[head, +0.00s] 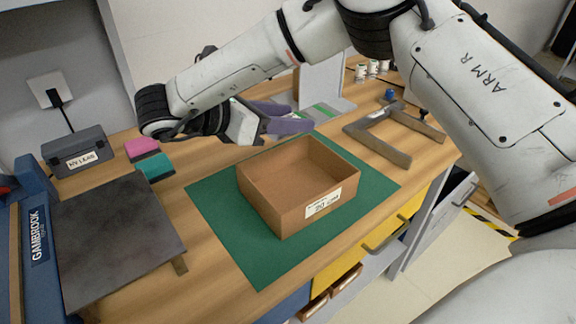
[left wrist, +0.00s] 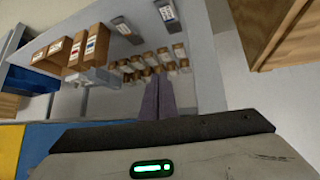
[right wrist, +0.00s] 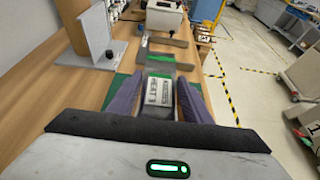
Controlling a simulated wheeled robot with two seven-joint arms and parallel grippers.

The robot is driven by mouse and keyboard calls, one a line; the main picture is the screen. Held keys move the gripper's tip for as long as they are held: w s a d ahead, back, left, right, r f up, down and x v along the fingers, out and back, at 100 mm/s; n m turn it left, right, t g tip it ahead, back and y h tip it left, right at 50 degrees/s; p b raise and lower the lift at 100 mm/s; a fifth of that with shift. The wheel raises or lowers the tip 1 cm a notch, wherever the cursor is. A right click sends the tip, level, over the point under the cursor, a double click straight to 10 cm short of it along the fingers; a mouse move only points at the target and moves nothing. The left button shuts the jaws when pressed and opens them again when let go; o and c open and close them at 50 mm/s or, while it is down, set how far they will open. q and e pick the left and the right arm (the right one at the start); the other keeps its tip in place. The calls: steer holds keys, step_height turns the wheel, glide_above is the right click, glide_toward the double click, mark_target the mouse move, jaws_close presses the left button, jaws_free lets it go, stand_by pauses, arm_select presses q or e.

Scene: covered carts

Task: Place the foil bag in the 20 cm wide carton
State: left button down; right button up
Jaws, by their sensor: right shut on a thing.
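The open brown carton (head: 262,205), labelled 20 cm, stands on a green mat (head: 225,225) and looks empty. My right gripper (head: 300,118) is behind the carton's far rim, outside the carton. Its purple fingers are shut on the grey foil bag (right wrist: 160,70), which has a white printed label and a green band. In the head view the bag (head: 322,112) shows only in part beyond the fingers. My left gripper (left wrist: 157,100) has its purple fingers together with nothing seen between them. I cannot make it out in the head view.
A steel bracket (head: 378,148) lies right of the carton. A dark plate (head: 120,235), pink (head: 142,148) and teal (head: 155,168) blocks and a grey case (head: 78,152) are left. A grey stand (head: 322,82) and small jars (head: 372,68) are behind. The left wrist view faces shelves (left wrist: 205,60).

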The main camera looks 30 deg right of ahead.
step_height(320, 180, down, 8)
steer(key=shift+s+f, duration=0.1)
steer(key=shift+f, duration=0.1)
arm_select(q)
steer(key=shift+s, duration=0.5)
arm_select(e)
steer(key=o, duration=0.8)
arm_select(q)
steer(key=shift+w, duration=0.15)
steer(key=shift+r, duration=0.1)
steer(key=shift+w, duration=0.1)
arm_select(e)
steer(key=shift+a, duration=0.1)
